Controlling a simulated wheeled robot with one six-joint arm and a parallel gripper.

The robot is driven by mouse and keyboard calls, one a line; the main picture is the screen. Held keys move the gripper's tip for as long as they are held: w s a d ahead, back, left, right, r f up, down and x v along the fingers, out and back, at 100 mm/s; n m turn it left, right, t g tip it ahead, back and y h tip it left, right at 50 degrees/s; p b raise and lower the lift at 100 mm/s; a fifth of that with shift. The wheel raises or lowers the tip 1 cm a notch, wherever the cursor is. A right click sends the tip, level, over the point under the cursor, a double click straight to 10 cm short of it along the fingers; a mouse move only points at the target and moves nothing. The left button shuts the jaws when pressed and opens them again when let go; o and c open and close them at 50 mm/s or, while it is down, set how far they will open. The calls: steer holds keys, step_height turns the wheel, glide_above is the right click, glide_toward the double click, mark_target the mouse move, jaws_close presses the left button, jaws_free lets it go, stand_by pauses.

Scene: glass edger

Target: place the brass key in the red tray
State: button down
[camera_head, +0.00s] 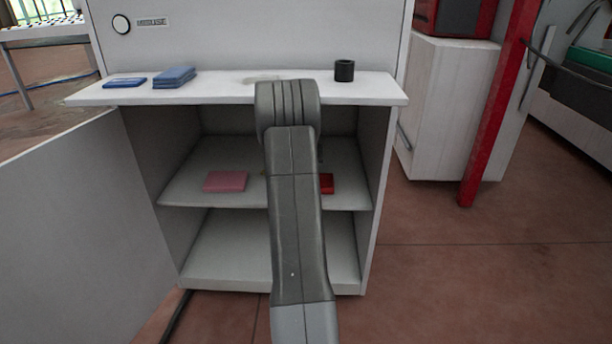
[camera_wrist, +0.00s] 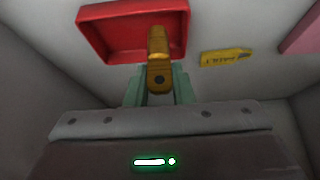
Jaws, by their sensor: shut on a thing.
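The brass key (camera_wrist: 157,45) is between the fingers of my gripper (camera_wrist: 159,82) in the wrist view, and my gripper is shut on it. The red tray (camera_wrist: 92,30) lies on the shelf at the top of the wrist view. The key's far end overlaps the tray's near wall and interior in the picture; I cannot tell how high it is above the tray. In the head view part of the tray (camera_head: 327,184) shows on the cabinet's middle shelf, right of my arm. My arm hides the key and gripper there.
A yellow tag (camera_wrist: 226,57) and a pink block (camera_wrist: 303,32) lie beside the tray; the block also shows in the head view (camera_head: 225,181). The white top (camera_head: 220,94) above holds blue pads (camera_head: 174,77) and a black cup (camera_head: 344,71). Cabinet walls flank the shelf.

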steer(key=shift+w+f+b, duration=0.1)
steer(key=shift+f+b, duration=0.65)
steer(key=shift+f, duration=0.95)
steer(key=shift+f, duration=0.15)
steer(key=c, duration=1.3)
jaws_free()
steer(key=shift+o, duration=0.2)
steer(key=shift+r, duration=0.25)
steer(key=p+v, duration=0.2)
steer(key=v, duration=0.5)
steer(key=shift+r, duration=0.1)
